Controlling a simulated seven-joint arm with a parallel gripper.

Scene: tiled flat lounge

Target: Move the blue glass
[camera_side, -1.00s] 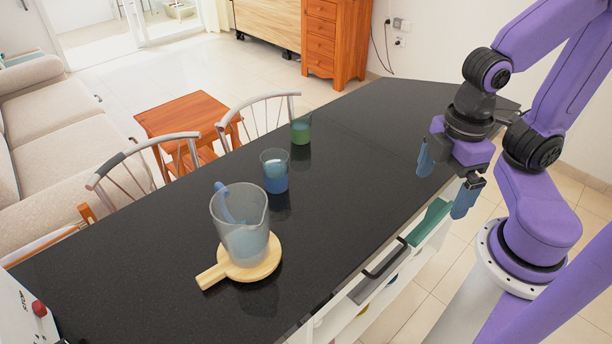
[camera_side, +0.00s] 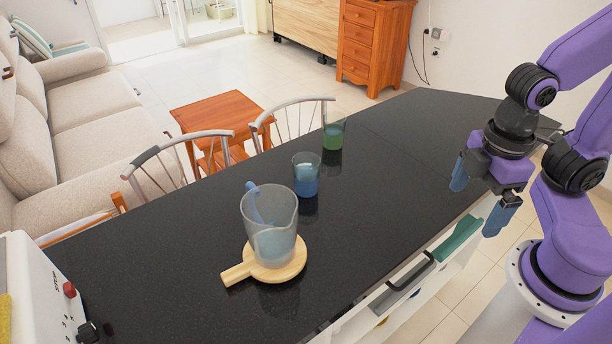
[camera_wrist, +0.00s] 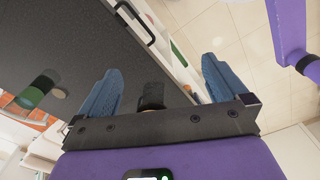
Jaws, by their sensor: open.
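The blue glass (camera_side: 306,182), a clear tumbler with a blue lower part, stands upright on the black counter (camera_side: 390,150) in the side view. It stands between a green glass (camera_side: 333,138) behind it and a clear jug (camera_side: 270,225) in front. My gripper (camera_side: 481,193) is open and empty at the counter's right edge, well to the right of the blue glass. In the wrist view, its two blue fingers (camera_wrist: 160,88) are spread. A dark cylinder with a brownish top (camera_wrist: 152,95) shows between them; I cannot tell what it is.
The counter between the glasses and my gripper is clear. Two chairs (camera_side: 290,118) stand along the far edge.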

